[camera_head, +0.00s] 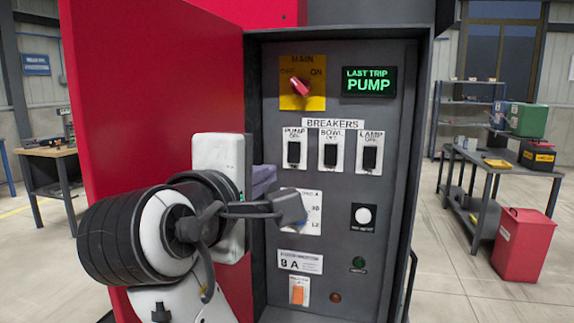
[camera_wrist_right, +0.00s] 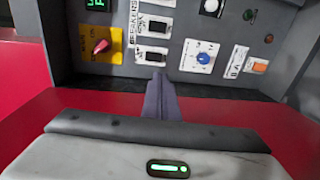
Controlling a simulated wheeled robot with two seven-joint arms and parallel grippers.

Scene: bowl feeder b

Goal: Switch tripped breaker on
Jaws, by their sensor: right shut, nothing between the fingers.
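The open grey panel has three black breaker switches in white plates under a BREAKERS label: the pump breaker (camera_head: 294,152), the bowl breaker (camera_head: 330,155) and the lamp breaker (camera_head: 369,158). Their small lettering and lever positions are hard to read. A green display (camera_head: 368,82) reads LAST TRIP PUMP. My right gripper (camera_head: 264,177) is shut and empty, left of and a little below the pump breaker. In the right wrist view its purple fingers (camera_wrist_right: 158,92) point at the panel just short of the pump breaker (camera_wrist_right: 151,57); contact is not visible. My left gripper is out of view.
A red main knob (camera_head: 299,88) on a yellow plate sits above the breakers. A blue selector (camera_wrist_right: 204,58), a white button (camera_head: 363,215) and an orange switch (camera_head: 298,295) sit lower. The open red door (camera_head: 150,90) stands left, close to my right arm.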

